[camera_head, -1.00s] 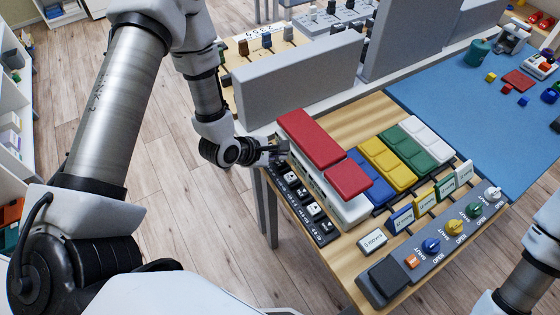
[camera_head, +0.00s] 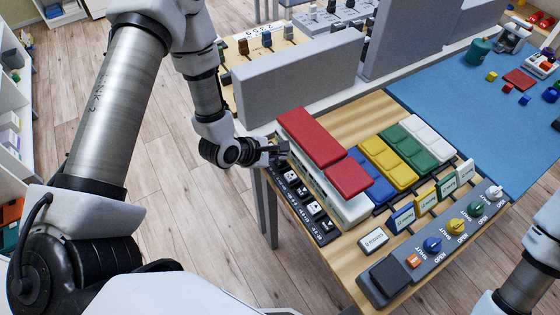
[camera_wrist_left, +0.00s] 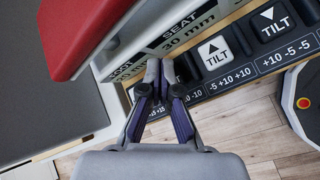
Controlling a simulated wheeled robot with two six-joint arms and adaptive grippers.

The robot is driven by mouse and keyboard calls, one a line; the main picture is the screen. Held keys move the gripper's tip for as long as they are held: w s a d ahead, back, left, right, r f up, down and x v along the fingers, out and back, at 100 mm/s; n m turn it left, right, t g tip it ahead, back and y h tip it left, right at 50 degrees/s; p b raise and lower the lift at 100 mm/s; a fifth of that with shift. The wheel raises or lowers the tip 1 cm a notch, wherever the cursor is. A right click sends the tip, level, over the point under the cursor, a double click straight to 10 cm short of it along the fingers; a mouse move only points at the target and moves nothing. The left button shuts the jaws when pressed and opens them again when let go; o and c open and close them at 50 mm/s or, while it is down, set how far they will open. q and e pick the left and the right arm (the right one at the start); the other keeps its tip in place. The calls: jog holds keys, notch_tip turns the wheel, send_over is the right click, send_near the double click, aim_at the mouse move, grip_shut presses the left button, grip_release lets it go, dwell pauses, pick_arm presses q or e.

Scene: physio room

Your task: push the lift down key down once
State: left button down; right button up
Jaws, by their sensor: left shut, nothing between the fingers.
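The key strip (camera_head: 304,207) is a dark row of black and white keys along the left edge of the wooden table, beside the red and white model couch. My left gripper (camera_head: 279,152) is shut and empty at the far end of this row. In the left wrist view, its closed fingertips (camera_wrist_left: 158,78) point down over the strip. A white TILT key (camera_wrist_left: 215,53) and a black TILT key (camera_wrist_left: 269,20) show to their right. The fingers cover the keys under them, so no lift label is readable and I cannot tell whether they touch a key.
The red couch pad (camera_head: 312,138) stands close beside the strip and my fingers. A grey upright panel (camera_head: 298,82) stands behind. A knob panel (camera_head: 447,237) lies at the right front. Open floor (camera_head: 185,215) lies left of the table.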

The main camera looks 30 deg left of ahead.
pick_arm(q)
jog(key=shift+f+b, duration=0.45)
jog(key=shift+f, duration=0.15)
dwell(0.7)
dwell(0.3)
jog(key=shift+r+p, duration=0.7)
jog(key=shift+r, duration=0.25)
notch_tip(320, 180, up, 5)
jog(key=p, duration=0.3)
jog(key=shift+p, duration=0.4)
